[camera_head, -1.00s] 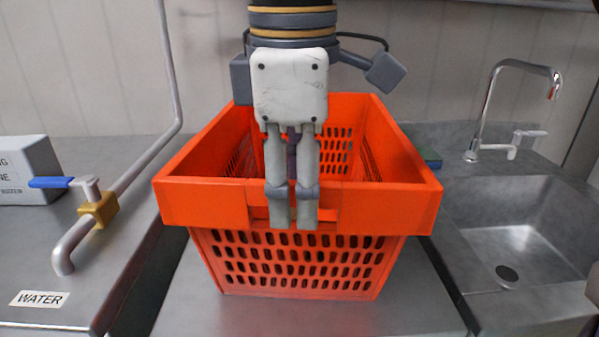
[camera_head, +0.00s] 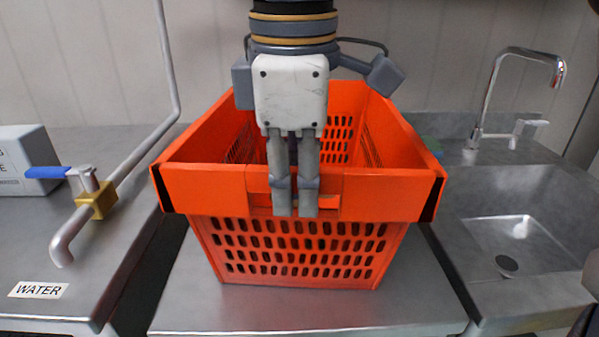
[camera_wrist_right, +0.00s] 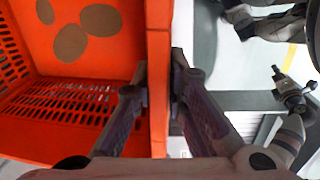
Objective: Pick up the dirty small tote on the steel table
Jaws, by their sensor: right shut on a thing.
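The small tote (camera_head: 380,195) is orange, with slotted walls, and stands upright on the steel table (camera_head: 300,318) in the head view. Whether its base touches the table is hard to tell. My right gripper (camera_head: 295,208) points down at the middle of its near rim, shut on that wall. In the right wrist view my right gripper (camera_wrist_right: 158,85) has one finger on each side of the orange tote wall (camera_wrist_right: 157,120). Brown stains (camera_wrist_right: 70,43) show on the tote's inside. My left gripper cannot be made out.
A sink (camera_head: 520,235) with a tap (camera_head: 490,95) lies to the right. On the left are a steel counter with a pipe, a blue-handled valve (camera_head: 50,172), a box (camera_head: 25,155) and a WATER label (camera_head: 38,290). A pale wall stands behind.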

